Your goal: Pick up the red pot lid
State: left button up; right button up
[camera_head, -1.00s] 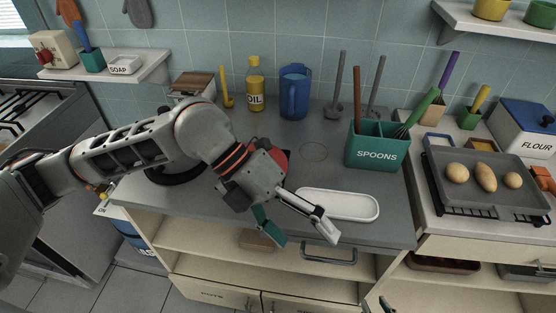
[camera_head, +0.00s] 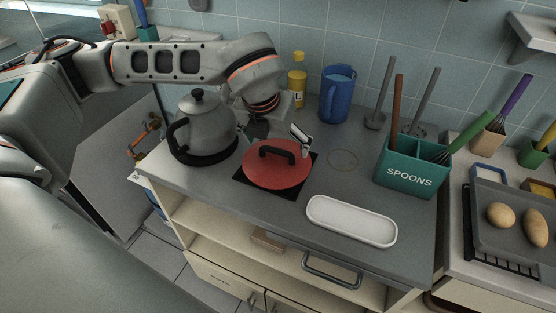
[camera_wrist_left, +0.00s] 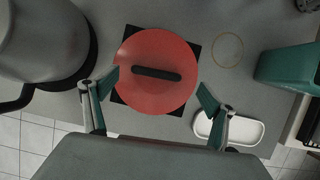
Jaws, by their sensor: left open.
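The red pot lid (camera_head: 278,174) lies flat on a black square mat on the grey counter, its dark bar handle (camera_head: 277,152) on top. In the left wrist view the lid (camera_wrist_left: 156,98) is centred below my left gripper, with the handle (camera_wrist_left: 157,74) running nearly left to right. My left gripper (camera_head: 278,134) is open and empty above the lid's far side. In the wrist view its two teal-tipped fingers (camera_wrist_left: 159,84) are spread on either side of the handle, apart from it. My right gripper is not in view.
A grey kettle (camera_head: 203,130) stands close left of the lid. A white oblong dish (camera_head: 351,221) and a teal SPOONS holder (camera_head: 411,174) are to the right. A blue jug (camera_head: 336,95) and a yellow oil bottle (camera_head: 297,82) stand behind.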

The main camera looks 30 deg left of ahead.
aim_at(277, 149)
pick_arm(q)
jog(key=x, duration=0.3)
jog(key=shift+a+f, duration=0.3)
jog(key=shift+f, duration=0.05)
jog(key=shift+w+f, duration=0.25)
jog(key=shift+f, duration=0.15)
jog(key=c, duration=1.3)
jog(key=shift+o, duration=0.2)
jog(key=shift+r, duration=0.15)
